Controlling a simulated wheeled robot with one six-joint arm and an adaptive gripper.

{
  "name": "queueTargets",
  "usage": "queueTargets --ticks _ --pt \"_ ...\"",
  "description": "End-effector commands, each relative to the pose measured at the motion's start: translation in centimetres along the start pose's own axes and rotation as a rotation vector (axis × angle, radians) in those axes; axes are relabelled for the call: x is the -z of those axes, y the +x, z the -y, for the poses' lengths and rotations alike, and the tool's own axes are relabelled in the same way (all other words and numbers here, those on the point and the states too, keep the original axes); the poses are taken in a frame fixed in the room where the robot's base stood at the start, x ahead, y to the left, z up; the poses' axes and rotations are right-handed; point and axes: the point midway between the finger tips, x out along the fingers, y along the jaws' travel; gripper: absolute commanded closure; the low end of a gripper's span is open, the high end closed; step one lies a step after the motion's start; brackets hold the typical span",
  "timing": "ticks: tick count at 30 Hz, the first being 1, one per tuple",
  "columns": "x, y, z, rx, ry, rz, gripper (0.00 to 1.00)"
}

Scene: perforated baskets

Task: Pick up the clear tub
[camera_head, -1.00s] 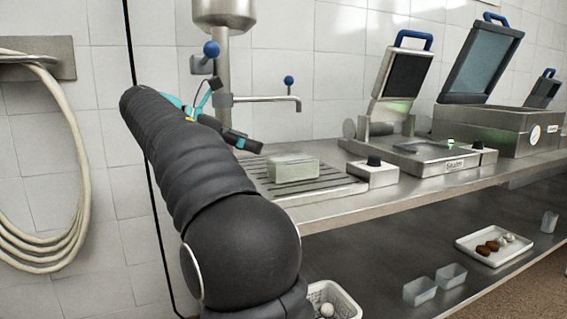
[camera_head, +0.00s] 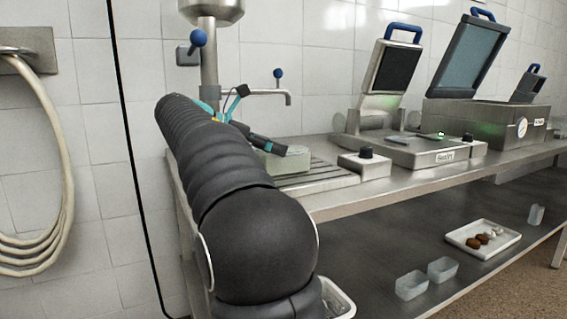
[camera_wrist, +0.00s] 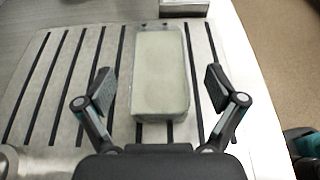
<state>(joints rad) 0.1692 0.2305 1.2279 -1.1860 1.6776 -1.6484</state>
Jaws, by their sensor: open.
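The clear tub (camera_wrist: 160,72) is a pale, see-through rectangular box. It rests on the slotted metal drip tray (camera_wrist: 55,70). In the wrist view it lies ahead of my gripper (camera_wrist: 161,92), whose two fingers are spread wide, with a gap on each side of the tub. In the head view the tub (camera_head: 290,162) is partly hidden behind my gripper (camera_head: 268,146) and arm. My gripper holds nothing.
A control box with a black knob (camera_head: 365,162) stands right of the tray. A tray sealer (camera_head: 425,150) is further right. Below, the shelf holds tubs (camera_head: 412,285) and a white tray (camera_head: 462,238). A tap (camera_head: 285,95) overhangs behind.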

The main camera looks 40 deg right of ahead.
Motion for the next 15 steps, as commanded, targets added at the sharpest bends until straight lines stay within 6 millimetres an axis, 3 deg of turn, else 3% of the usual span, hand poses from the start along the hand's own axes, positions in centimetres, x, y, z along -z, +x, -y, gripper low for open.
queueTargets --ticks 7,15 --pt "0.4 3.5 -0.1 0.002 0.000 -0.001 0.06" --pt "0.3 4.0 -0.1 -0.002 -0.001 -0.001 0.06"
